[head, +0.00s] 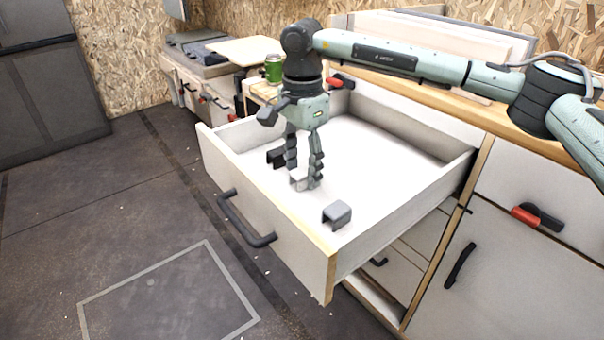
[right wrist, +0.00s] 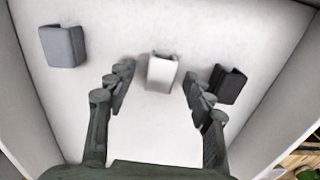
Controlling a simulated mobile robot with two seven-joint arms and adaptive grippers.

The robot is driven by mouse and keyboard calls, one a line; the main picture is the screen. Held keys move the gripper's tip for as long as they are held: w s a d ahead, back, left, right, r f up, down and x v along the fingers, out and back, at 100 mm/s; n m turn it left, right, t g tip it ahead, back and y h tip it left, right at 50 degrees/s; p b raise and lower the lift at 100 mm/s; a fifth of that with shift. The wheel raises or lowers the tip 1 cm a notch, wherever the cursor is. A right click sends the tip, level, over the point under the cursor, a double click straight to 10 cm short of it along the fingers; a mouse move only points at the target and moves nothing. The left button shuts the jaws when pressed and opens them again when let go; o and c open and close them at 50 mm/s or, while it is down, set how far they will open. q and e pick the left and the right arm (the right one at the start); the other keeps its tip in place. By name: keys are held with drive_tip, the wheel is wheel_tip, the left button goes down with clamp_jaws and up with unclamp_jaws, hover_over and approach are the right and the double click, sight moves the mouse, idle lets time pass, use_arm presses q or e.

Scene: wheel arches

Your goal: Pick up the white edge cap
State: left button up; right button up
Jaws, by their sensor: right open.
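The white edge cap (right wrist: 162,73) lies on the floor of an open drawer. It shows in the head view (head: 297,181), partly hidden by my right gripper (head: 303,175). The right gripper points down into the drawer and is open. In the right wrist view, the white cap lies just ahead of the gap between the open fingertips (right wrist: 157,77), with nothing held. A grey edge cap (right wrist: 62,46) and a black edge cap (right wrist: 228,84) lie on either side. The grey one (head: 337,214) is nearest the drawer front in the head view; the black one (head: 276,157) is behind the fingers. My left gripper is not in view.
The drawer front (head: 262,210) has a dark handle (head: 243,222), and the drawer walls stand around the gripper. A green can (head: 273,68) stands on the counter behind. Closed cabinet fronts lie at the right.

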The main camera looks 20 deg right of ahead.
sight(302, 171)
drive_tip(key=shift+f, duration=0.25)
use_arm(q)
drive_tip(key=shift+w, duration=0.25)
use_arm(e)
drive_tip(key=shift+c, duration=0.5)
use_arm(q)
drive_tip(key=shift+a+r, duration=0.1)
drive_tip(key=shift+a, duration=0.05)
use_arm(e)
drive_tip(key=c, duration=0.8)
drive_tip(key=shift+r, duration=0.1)
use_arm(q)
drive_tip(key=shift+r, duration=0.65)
use_arm(e)
wheel_tip(302, 171, up, 10)
drive_tip(key=shift+f, duration=0.1)
drive_tip(key=shift+c, duration=0.2)
